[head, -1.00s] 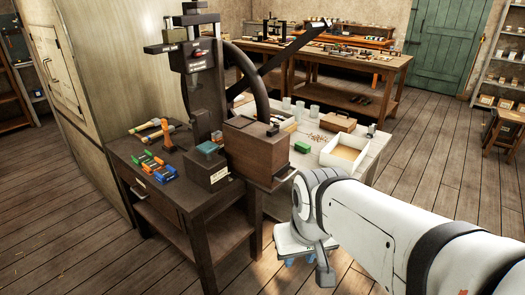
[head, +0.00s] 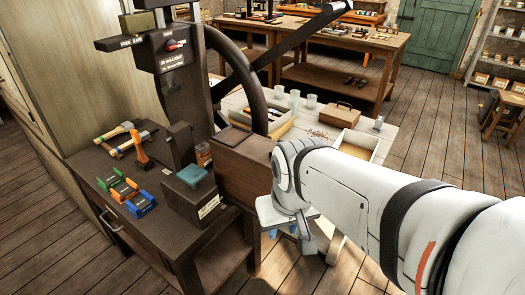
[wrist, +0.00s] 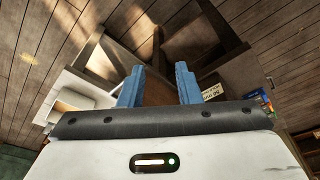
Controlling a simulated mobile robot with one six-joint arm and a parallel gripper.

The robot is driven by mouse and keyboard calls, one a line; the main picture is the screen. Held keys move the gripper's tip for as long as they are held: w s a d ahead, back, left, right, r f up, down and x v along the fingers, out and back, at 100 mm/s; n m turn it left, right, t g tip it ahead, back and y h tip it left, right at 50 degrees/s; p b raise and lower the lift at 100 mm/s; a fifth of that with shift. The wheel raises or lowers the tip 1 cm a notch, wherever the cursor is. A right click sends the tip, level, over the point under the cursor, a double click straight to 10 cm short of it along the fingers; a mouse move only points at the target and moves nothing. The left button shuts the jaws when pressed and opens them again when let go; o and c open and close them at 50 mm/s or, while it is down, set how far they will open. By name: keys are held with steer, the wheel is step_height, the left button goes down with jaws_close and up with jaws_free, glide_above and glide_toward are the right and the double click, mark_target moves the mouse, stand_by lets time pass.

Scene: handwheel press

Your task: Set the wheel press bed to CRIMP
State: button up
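The wheel press (head: 176,85) is a dark upright column with a large dark handwheel (head: 250,80) on its right side. A small red switch (head: 174,44) and pale-lettered plates are on its head. At its foot is a dark box with a teal top (head: 191,175) and a pale label; I cannot tell which part is the bed or read its setting. A brown box (head: 246,165) stands to the right. My gripper (head: 283,232) is low in front of the bench, right of the brown box and apart from the press. In the wrist view its blue fingers (wrist: 160,86) are apart with nothing held.
The dark bench (head: 90,175) also holds hammers (head: 125,138) and green, orange and blue clamp-like items (head: 125,190). A pale table (head: 400,140) behind my arm carries jars, a tray (head: 357,147) and a brown case (head: 340,115). Open plank floor lies in front.

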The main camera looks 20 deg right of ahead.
steer(key=shift+s+a, duration=0.1)
steer(key=w+f+m+g+y+b, duration=0.2)
steer(key=w+f+m+y+b, duration=0.2)
steer(key=f+y+b, duration=0.5)
steer(key=w+d+f+m+t+b, duration=0.2)
steer(key=w+d+f+m+t, duration=0.25)
steer(key=d, duration=0.45)
steer(key=w+d+f+m+t+b, duration=0.1)
steer(key=w+d+f+m+t, duration=0.1)
steer(key=w+d+f+t, duration=0.45)
steer(key=shift+t+y, duration=0.3)
steer(key=shift+y, duration=0.1)
steer(key=w, duration=0.1)
steer(key=w+a+r, duration=0.1)
steer(key=w, duration=0.1)
steer(key=w+a, duration=0.1)
steer(key=shift+w+a+r, duration=0.2)
steer(key=shift+w+r, duration=0.05)
jaws_close()
